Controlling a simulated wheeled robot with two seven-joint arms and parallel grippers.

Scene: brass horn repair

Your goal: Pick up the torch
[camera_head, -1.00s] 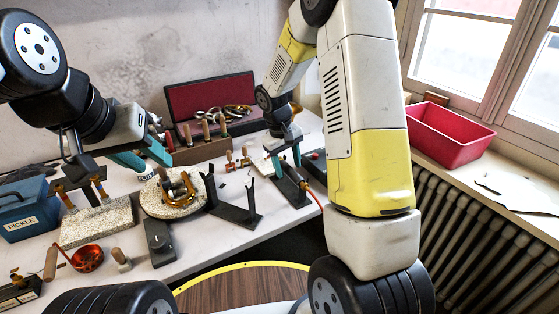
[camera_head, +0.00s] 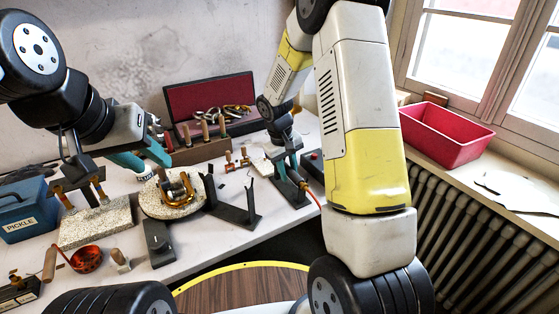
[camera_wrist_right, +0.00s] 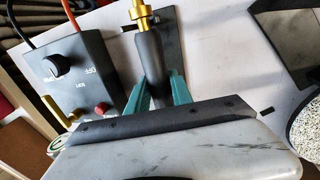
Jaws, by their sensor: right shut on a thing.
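The torch (camera_wrist_right: 150,58) has a dark handle and a brass tip in the right wrist view. My right gripper (camera_wrist_right: 157,88) has its teal fingers shut on the handle, one on each side. In the head view my right gripper (camera_head: 287,170) is low over the dark torch stand (camera_head: 295,193), and the torch is mostly hidden there by the fingers and arm. I cannot tell whether the torch still touches its stand. My left gripper (camera_head: 143,158) is open and empty above the left part of the bench.
A dark control box (camera_wrist_right: 88,78) with a knob and red button stands beside the torch. An orange hose (camera_head: 314,198) hangs at the bench edge. A dark two-post stand (camera_head: 232,208), a round speckled plate (camera_head: 152,207) and a pickle box (camera_head: 25,215) occupy the bench.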

